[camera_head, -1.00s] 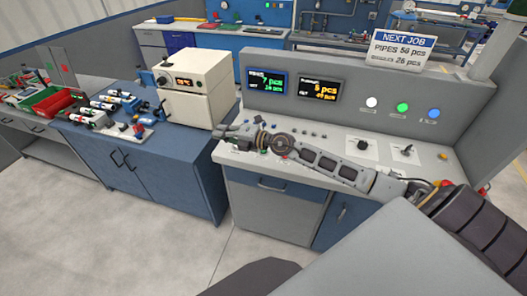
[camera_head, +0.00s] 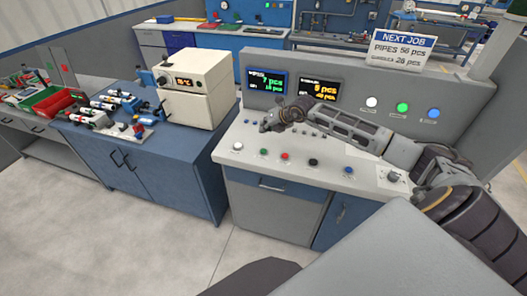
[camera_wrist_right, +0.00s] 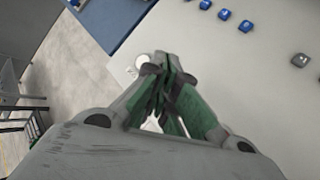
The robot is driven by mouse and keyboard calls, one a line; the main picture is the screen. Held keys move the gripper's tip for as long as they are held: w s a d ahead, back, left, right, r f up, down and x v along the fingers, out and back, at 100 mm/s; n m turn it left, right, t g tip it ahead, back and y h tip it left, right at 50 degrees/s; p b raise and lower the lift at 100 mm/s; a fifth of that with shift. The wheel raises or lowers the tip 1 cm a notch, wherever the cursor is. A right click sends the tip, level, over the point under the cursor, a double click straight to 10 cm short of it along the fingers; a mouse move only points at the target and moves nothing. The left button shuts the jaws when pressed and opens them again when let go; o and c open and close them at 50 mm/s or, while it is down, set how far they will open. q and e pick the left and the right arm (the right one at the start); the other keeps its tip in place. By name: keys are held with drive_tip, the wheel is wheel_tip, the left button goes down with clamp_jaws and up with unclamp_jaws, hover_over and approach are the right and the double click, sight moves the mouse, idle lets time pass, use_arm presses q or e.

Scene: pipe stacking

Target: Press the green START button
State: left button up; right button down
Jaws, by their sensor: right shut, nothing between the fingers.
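A green button (camera_head: 264,152) sits in the front row of the grey control console (camera_head: 243,186) in the head view. It stands between a white button (camera_head: 238,146) and a red button (camera_head: 285,156). Button labels are too small to read. My right gripper (camera_head: 266,124) is over the console top, behind the green button and apart from it. In the right wrist view, the gripper (camera_wrist_right: 163,68) is shut and empty, with a round white knob or button (camera_wrist_right: 142,61) partly hidden behind its fingers. The green button is not clearly visible there. My left gripper is out of view.
A black button (camera_head: 313,161) and a blue button (camera_head: 348,170) continue the front row. Round white, green and blue lamps (camera_head: 402,107) and two displays (camera_head: 319,90) are on the raised back panel. A cream machine (camera_head: 194,88) stands left of the console.

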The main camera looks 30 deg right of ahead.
drive_tip(key=shift+d, duration=0.2)
drive_tip(key=shift+f, duration=0.2)
drive_tip(key=b, duration=0.3)
hover_over(265, 150)
drive_tip(key=shift+w+d+f, duration=0.1)
drive_tip(key=shift+f, duration=1.45)
drive_tip(key=shift+w+d+f, duration=0.1)
drive_tip(key=shift+f, duration=1.4)
drive_tip(key=shift+f+b, duration=0.85)
drive_tip(key=shift+f, duration=0.35)
drive_tip(key=shift+a+f, duration=0.1)
drive_tip(key=shift+f+b, duration=0.3)
drive_tip(key=shift+b, duration=0.05)
